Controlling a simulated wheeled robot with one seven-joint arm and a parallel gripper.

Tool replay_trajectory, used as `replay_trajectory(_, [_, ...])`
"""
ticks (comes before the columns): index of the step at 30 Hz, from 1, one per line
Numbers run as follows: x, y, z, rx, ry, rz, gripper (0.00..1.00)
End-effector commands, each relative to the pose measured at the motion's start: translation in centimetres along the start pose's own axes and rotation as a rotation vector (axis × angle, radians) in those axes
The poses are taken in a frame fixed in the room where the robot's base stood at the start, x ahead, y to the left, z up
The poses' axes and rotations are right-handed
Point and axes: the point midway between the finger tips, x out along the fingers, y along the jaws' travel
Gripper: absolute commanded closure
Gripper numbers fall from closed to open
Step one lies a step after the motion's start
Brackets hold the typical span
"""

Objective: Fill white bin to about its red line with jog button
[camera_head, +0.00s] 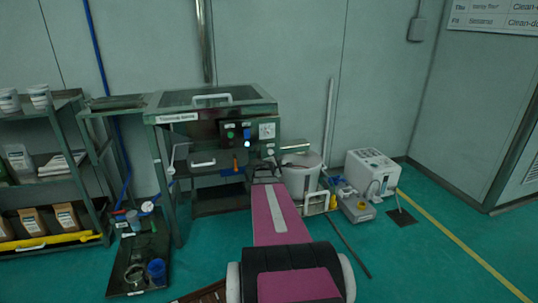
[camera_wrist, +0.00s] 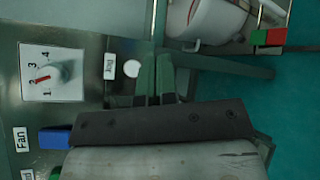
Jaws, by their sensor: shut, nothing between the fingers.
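The jog button (camera_wrist: 132,68) is a round white button beside a "Jog" label on the metal panel in the wrist view. My gripper (camera_wrist: 156,62) is shut and empty, its dark green fingers side by side just right of the button in that picture; whether they touch it is unclear. The white bin (camera_head: 302,180) stands on the floor right of the sieve machine (camera_head: 205,97), and part of it shows in the wrist view (camera_wrist: 207,22). In the head view my gripper (camera_head: 264,168) is small near the machine's front.
The panel carries a dial (camera_wrist: 52,75) numbered 1 to 4 and a blue button (camera_wrist: 55,139) near a "Fan" label. A white boxy unit (camera_head: 372,173) stands right of the bin. A shelf rack (camera_head: 50,165) is at left. The right floor is mostly clear.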

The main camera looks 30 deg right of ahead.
Motion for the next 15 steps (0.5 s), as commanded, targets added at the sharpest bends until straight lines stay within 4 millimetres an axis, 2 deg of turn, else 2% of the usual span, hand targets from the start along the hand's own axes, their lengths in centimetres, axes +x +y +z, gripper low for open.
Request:
replay_trajectory(8, [0.8,0.5,-0.6,0.001,0.0,0.0,1.0])
replay_trajectory(15, [2.6,1.8,-1.9,0.002,0.0,0.0,1.0])
